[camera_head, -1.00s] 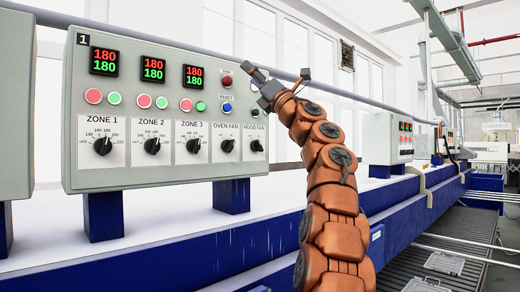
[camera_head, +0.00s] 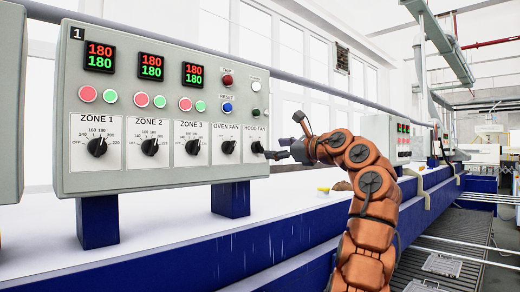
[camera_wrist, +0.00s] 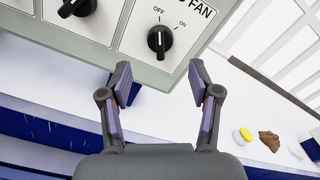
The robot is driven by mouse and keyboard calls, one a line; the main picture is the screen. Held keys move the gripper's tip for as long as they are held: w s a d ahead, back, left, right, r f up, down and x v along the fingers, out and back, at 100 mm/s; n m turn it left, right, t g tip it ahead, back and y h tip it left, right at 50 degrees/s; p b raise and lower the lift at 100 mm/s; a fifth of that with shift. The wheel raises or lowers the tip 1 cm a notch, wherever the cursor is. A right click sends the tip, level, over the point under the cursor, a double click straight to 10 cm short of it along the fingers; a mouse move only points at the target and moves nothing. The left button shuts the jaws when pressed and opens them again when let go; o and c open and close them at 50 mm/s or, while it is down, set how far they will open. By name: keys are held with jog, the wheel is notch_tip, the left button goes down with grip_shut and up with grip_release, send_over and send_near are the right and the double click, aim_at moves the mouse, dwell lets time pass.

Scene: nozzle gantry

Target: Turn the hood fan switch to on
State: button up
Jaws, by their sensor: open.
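The hood fan switch (camera_head: 257,147) is a black rotary knob at the lower right of the grey control panel (camera_head: 240,75). In the wrist view the same knob (camera_wrist: 159,42) sits under OFF and ON marks, and its white line appears to point up toward OFF. My gripper (camera_head: 277,155) is just right of the knob in the head view. In the wrist view my gripper (camera_wrist: 160,72) is open and empty, its two fingertips either side of the line to the knob. The knob lies beyond the fingertips, apart from them.
The oven fan knob (camera_head: 228,147) is close on the left; it also shows in the wrist view (camera_wrist: 77,6). Reset button (camera_head: 227,107) is above. A yellow-and-white item (camera_wrist: 242,134) and a brown item (camera_wrist: 269,141) lie on the white surface below right.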

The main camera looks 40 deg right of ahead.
aim_at(262, 148)
jog(key=w+p, duration=0.2)
jog(key=w, duration=0.4)
jog(key=shift+w+d, duration=0.1)
jog(key=shift+w, duration=0.3)
jog(key=shift+c, duration=0.4)
jog(key=c, duration=1)
jog(key=shift+c, duration=0.4)
jog(key=shift+s, duration=0.1)
